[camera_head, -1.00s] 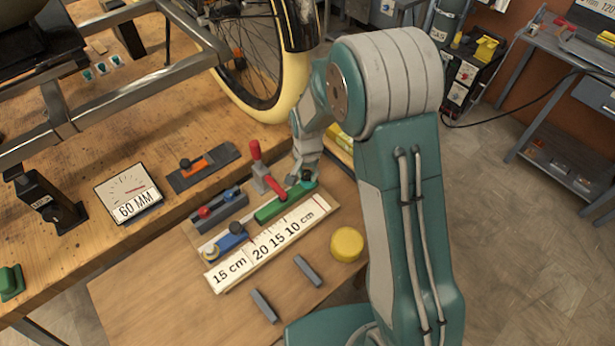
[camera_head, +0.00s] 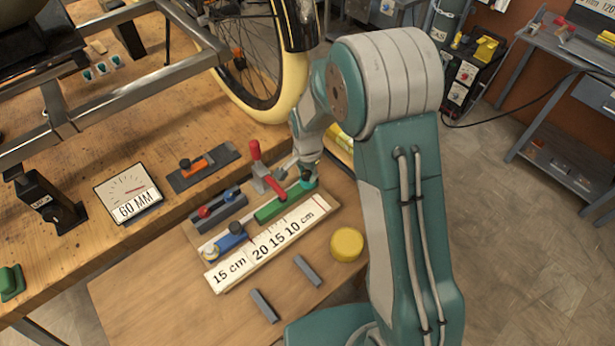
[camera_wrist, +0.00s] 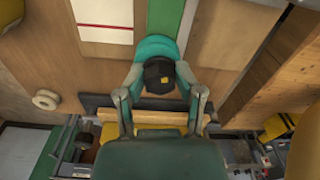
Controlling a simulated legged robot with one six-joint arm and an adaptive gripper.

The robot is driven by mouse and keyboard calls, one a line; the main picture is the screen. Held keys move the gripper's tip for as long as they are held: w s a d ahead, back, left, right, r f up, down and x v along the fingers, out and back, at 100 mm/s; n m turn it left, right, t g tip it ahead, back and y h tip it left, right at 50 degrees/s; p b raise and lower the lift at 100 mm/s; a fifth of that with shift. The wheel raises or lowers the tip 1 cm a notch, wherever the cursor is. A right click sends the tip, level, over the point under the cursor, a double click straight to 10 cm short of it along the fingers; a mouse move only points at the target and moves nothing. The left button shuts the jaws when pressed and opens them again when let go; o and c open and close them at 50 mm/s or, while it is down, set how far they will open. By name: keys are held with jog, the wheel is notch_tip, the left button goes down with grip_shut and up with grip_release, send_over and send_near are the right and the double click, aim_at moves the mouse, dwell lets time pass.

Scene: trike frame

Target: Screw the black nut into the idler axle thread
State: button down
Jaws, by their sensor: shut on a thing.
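The black nut (camera_wrist: 158,77), with a yellow mark on its face, sits between the fingertips of my gripper (camera_wrist: 159,95) in the wrist view. My gripper is shut on it from both sides. A round teal part (camera_wrist: 154,46) is right behind the nut; I cannot tell whether they touch. In the head view my gripper (camera_head: 307,171) is low over the right end of the green bar (camera_head: 277,206), by the teal part (camera_head: 309,184). The nut is too small and covered to make out there. I cannot identify the idler axle thread; any thread behind the nut is hidden.
A red-handled clamp (camera_head: 257,165) stands close left of my gripper. A ruler strip (camera_head: 268,246), a blue block (camera_head: 232,237) and a yellow round piece (camera_head: 347,244) are nearer. The trike wheel (camera_head: 262,60) rises behind.

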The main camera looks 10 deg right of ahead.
jog(key=shift+s+f+m, duration=0.3)
jog(key=shift+f, duration=0.05)
jog(key=shift+m, duration=0.7)
jog(key=c, duration=0.7)
grip_release()
jog(key=shift+w+f, duration=0.1)
jog(key=shift+w+n, duration=0.1)
jog(key=shift+n, duration=0.8)
